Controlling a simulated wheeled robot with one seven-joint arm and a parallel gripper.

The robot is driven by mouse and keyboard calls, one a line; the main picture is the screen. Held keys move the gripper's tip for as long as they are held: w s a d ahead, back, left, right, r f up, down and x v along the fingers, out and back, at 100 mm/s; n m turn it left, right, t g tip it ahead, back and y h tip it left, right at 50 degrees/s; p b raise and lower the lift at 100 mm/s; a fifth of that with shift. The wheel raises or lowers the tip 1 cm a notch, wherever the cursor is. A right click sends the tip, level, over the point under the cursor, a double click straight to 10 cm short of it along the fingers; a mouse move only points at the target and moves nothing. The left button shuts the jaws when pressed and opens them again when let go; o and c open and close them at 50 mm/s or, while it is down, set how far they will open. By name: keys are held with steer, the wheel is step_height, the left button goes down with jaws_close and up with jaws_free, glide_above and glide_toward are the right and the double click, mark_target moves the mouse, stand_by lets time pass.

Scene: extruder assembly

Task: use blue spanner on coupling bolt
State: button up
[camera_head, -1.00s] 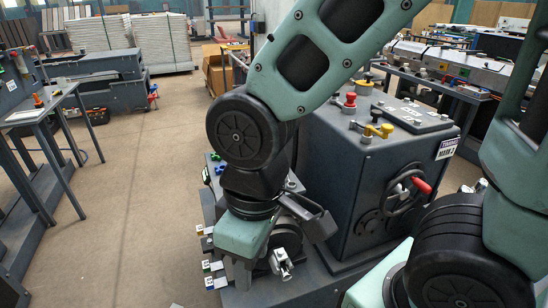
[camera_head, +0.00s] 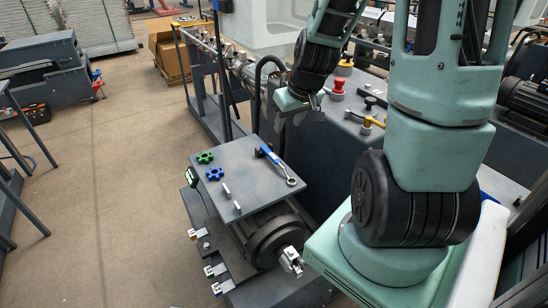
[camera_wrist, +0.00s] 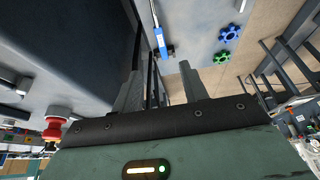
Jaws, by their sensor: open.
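The blue spanner (camera_head: 277,164) lies flat on the grey top plate (camera_head: 235,163) above the motor, its blue grip towards the back and its steel ring end towards the front right. It also shows in the wrist view (camera_wrist: 160,40), top centre, beyond the fingertips. A silver coupling piece (camera_head: 291,262) sits at the motor shaft below the plate's front edge; I cannot make out the bolt on it. My gripper (camera_head: 301,112) is open and empty, raised behind and right of the spanner, apart from it. Its two fingers stand apart in the wrist view (camera_wrist: 161,85).
A green knob (camera_head: 205,157), a blue knob (camera_head: 214,174) and two small metal pins lie on the plate's left part. The floor to the left is open.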

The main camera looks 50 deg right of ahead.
glide_above(274, 157)
steer(key=s, duration=0.3)
steer(key=f, duration=1)
steer(key=shift+a+f, duration=0.35)
steer(key=shift+p+x, duration=0.8)
steer(key=shift+x, duration=1.95)
steer(key=shift+w, duration=0.1)
jaws_close()
